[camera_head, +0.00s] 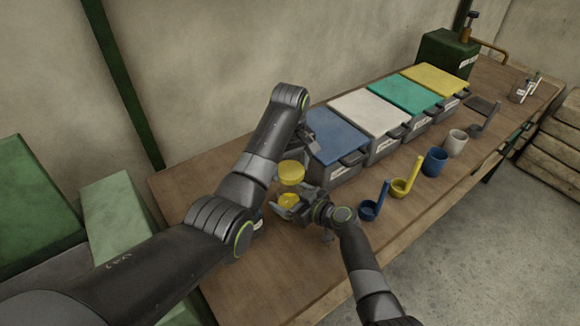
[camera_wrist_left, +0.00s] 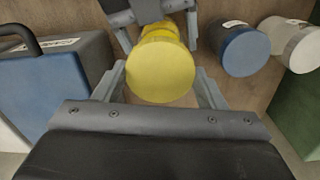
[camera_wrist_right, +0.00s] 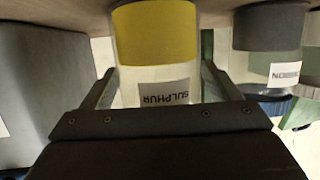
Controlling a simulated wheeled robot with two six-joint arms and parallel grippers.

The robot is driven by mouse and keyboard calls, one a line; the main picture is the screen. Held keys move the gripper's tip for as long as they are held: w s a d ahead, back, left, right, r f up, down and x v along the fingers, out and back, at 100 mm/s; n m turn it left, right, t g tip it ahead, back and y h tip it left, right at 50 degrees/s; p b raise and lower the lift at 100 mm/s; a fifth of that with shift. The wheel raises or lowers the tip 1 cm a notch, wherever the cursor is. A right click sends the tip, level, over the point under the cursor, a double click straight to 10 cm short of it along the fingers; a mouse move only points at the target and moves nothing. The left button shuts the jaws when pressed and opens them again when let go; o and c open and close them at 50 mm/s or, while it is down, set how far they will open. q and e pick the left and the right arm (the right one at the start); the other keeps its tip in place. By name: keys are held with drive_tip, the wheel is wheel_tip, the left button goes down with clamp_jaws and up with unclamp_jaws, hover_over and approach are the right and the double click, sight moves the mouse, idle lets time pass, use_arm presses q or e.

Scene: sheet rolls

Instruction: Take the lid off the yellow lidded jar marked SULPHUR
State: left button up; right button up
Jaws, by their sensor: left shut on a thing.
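The yellow lid (camera_head: 291,171) is in my left gripper (camera_wrist_left: 160,78), which is shut on it. In the head view the lid is held above the SULPHUR jar (camera_head: 288,201), with a gap between them. The jar is clear, with yellow in its lower part, and its label (camera_wrist_right: 165,92) shows upside down in the right wrist view. The fingers of my right gripper (camera_wrist_right: 160,78) are on both sides of the jar and appear shut on its body. The jar's rim is mostly hidden by the grippers.
A blue-lidded bin (camera_head: 338,135) stands close to the right of the jar, in a row of bins. Blue (camera_head: 374,205) and yellow (camera_head: 405,182) ladles lie towards the front. A blue-lidded jar (camera_wrist_left: 243,50) and a white-lidded jar (camera_wrist_left: 300,45) stand nearby. The front left tabletop is clear.

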drive_tip(key=shift+o, duration=0.7)
drive_tip(key=shift+s+d, duration=0.1)
